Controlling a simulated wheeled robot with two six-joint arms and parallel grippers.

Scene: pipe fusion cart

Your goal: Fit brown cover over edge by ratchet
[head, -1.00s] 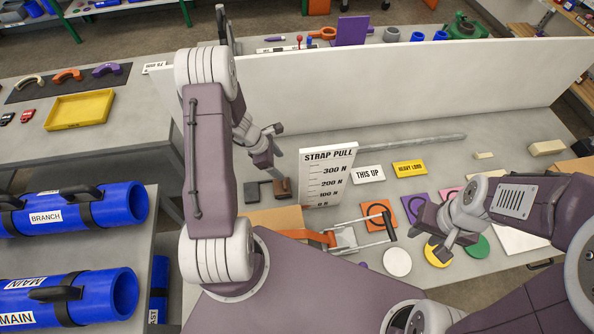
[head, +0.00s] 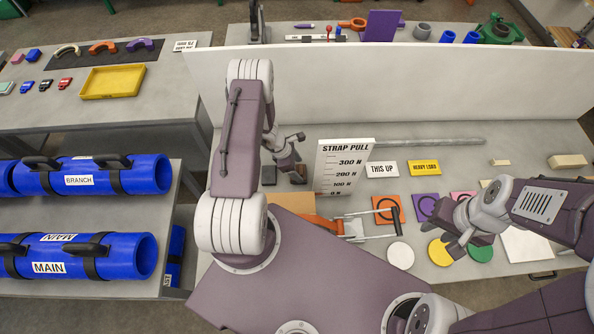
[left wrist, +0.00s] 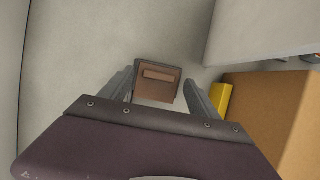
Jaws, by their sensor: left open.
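The brown cover (left wrist: 158,80) lies on the bench between the two spread fingers of my left gripper (left wrist: 160,95) in the left wrist view. The gripper is open and holds nothing. The ratchet (head: 352,228) with its orange strap sits to the right of the cardboard box (head: 290,203). My arm hides part of the box, including some of its edges. My right gripper (head: 458,240) is over the coloured discs; its finger gap is unclear.
The white strap pull board (head: 343,167) stands upright close to the right. A long white panel (head: 400,85) runs behind. The cardboard box (left wrist: 270,115) is right of the fingers in the wrist view.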

